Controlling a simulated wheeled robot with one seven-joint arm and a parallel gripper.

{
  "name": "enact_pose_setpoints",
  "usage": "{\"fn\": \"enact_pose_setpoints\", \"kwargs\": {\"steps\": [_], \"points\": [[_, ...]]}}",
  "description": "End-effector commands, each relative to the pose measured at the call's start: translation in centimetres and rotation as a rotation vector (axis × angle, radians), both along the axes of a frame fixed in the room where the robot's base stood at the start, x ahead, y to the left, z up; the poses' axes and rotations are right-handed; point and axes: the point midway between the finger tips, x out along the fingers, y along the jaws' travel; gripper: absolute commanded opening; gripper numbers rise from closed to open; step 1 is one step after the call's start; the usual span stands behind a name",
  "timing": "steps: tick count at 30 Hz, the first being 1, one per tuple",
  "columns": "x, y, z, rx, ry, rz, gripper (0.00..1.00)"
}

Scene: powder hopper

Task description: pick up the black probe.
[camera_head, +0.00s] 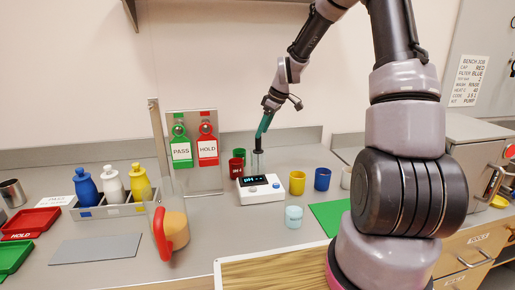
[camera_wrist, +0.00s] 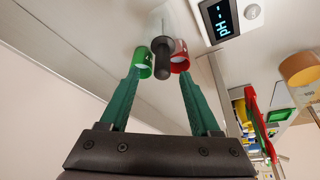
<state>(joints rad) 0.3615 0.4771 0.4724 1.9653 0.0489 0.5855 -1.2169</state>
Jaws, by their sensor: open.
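The black probe (camera_head: 257,144) stands upright in a clear holder (camera_head: 257,162) behind the white pH meter (camera_head: 260,189). In the wrist view the probe (camera_wrist: 163,62) shows as a dark rod with a wider round end, between my fingertips in the picture. My gripper (camera_head: 262,128) is just above the probe in the head view, its teal fingers pointing down. In the wrist view my gripper (camera_wrist: 162,76) has its fingers spread apart, with gaps on both sides of the probe. Whether a finger touches it cannot be told.
A red cup (camera_head: 236,167) and a green cup (camera_head: 239,155) stand close left of the probe. A yellow cup (camera_head: 297,183) and a blue cup (camera_head: 322,179) stand to the right. A light blue jar (camera_head: 293,217) is in front.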

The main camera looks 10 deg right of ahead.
Motion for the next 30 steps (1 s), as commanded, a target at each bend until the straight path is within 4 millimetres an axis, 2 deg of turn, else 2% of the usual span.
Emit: {"fn": "enact_pose_setpoints", "kwargs": {"steps": [10, 19, 20, 24, 25, 30], "points": [[0.7, 1.6, -4.2, 0.0, 0.002, 0.001, 0.64], [0.9, 1.8, -4.8, 0.0, 0.0, -0.001, 0.64], [0.9, 1.8, -4.8, 0.0, 0.0, -0.001, 0.6], [0.9, 1.8, -4.8, 0.0, 0.0, -0.001, 0.06], [0.9, 1.8, -4.8, 0.0, 0.0, -0.001, 0.0], [0.9, 1.8, -4.8, 0.0, 0.0, -0.001, 0.0]]}}
